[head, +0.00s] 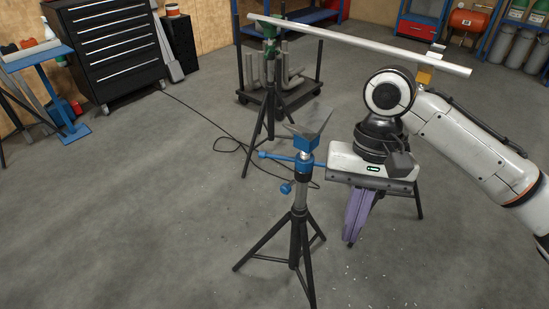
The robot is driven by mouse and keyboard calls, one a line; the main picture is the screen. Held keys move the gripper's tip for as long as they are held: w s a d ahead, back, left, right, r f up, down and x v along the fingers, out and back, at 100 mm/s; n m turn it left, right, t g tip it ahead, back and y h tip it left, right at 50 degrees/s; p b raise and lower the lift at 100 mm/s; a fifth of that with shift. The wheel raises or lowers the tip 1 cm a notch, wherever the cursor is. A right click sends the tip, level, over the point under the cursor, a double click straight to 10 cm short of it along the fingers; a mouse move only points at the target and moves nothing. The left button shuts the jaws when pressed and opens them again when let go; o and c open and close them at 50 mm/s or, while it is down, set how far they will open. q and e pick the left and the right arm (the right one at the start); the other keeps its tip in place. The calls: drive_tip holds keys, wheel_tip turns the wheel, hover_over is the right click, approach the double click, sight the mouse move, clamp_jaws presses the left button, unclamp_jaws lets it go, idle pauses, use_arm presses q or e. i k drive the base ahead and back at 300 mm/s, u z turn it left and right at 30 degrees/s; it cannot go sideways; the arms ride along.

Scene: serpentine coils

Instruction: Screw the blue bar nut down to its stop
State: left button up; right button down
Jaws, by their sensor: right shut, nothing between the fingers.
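The blue bar nut (302,165) sits near the top of a black tripod stand (299,215), under a grey V-shaped head (309,124). Its blue bar sticks out to the left, and to the right as far as my right gripper's body, where I cannot tell if the two touch. A smaller blue knob (286,188) shows lower on the stand. My right gripper (352,238) hangs just right of the stand, its purple fingers pointing down, shut and empty. The thread under the nut is too small to judge. My left gripper is out of view.
A long pale pipe (360,47) rests on a green-topped stand (270,50) behind and runs right, past my right arm. A cart with pipes (283,80), a black tool cabinet (108,50) and a blue table (35,57) stand farther back. The floor at front left is clear.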

sight(304, 166)
drive_tip(key=u, duration=0.9)
drive_tip(key=i, duration=1.1)
drive_tip(key=z, duration=0.65)
drive_tip(key=i, duration=0.4)
drive_tip(key=z, duration=0.3)
